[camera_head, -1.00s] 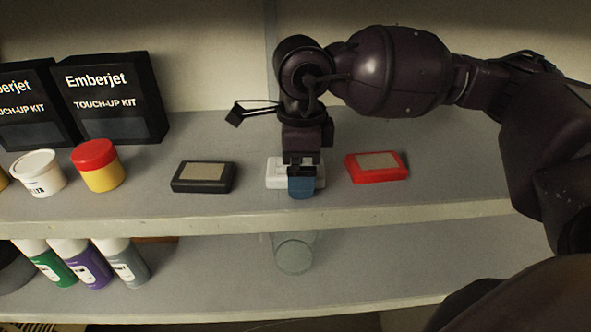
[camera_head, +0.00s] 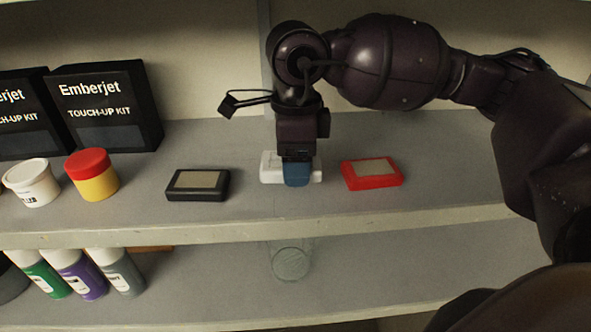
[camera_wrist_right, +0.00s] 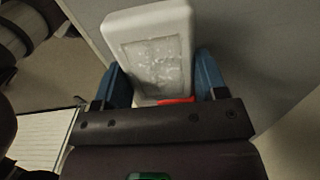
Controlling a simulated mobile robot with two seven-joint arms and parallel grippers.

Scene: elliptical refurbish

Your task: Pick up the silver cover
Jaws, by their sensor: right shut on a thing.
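The silver cover (camera_head: 270,167) is a pale, whitish rectangular block between a black and a red one on the upper shelf. In the head view my right gripper (camera_head: 297,174) comes down over it from above and hides its middle. In the right wrist view the cover (camera_wrist_right: 155,50) shows a grey mottled panel in a pale frame, with a small red patch at its near end. The blue fingers of the right gripper (camera_wrist_right: 165,88) stand on either side of it, shut on it. Whether it is clear of the shelf is hard to see. My left gripper is not in view.
The black block (camera_head: 197,185) lies to the left and the red block (camera_head: 372,173) close to the right. Pots (camera_head: 92,175) and black Emberjet boxes (camera_head: 105,105) stand further left. A glass (camera_head: 291,262) and spray cans (camera_head: 80,274) are on the lower shelf (camera_head: 400,270).

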